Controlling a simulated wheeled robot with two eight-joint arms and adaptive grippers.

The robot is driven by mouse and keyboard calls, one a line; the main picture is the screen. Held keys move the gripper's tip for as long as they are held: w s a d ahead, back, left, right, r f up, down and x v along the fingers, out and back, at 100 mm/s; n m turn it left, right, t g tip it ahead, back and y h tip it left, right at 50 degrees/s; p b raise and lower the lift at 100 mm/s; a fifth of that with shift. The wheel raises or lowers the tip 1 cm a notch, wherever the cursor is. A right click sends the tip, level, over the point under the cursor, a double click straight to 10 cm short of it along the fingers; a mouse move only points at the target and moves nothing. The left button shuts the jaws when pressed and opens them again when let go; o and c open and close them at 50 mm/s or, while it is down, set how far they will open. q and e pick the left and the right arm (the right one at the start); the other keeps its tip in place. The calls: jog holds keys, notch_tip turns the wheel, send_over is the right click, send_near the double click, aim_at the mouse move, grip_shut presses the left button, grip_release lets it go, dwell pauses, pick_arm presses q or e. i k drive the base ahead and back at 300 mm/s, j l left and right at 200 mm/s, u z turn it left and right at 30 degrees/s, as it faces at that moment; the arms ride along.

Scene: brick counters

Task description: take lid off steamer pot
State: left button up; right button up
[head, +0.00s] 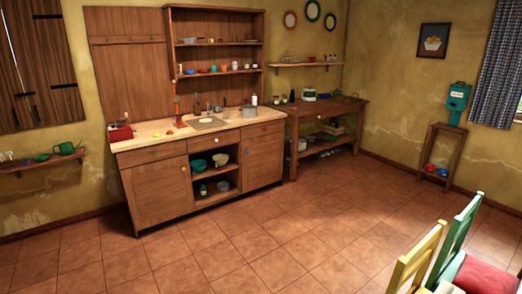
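A small grey metal pot (249,111) stands on the right part of the wooden counter (160,137), to the right of the sink. It may be the steamer pot, but it is too small to be sure or to make out a lid. The counter is across the room from me. Neither of my grippers shows in the head view.
A lower wooden side table (338,108) with small items stands right of the counter. A green chair (456,238) and a yellow chair (416,258) are at the near right. The tiled floor (265,240) between me and the counter is clear.

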aim_at(250, 113)
jog(key=i, duration=3)
jog(key=i+u, duration=0.1)
jog(key=i, duration=0.65)
jog(key=i+l+u, duration=0.1)
jog(key=i, duration=0.6)
jog(key=i+l, duration=0.2)
jog(key=i, duration=0.55)
jog(key=u, duration=0.05)
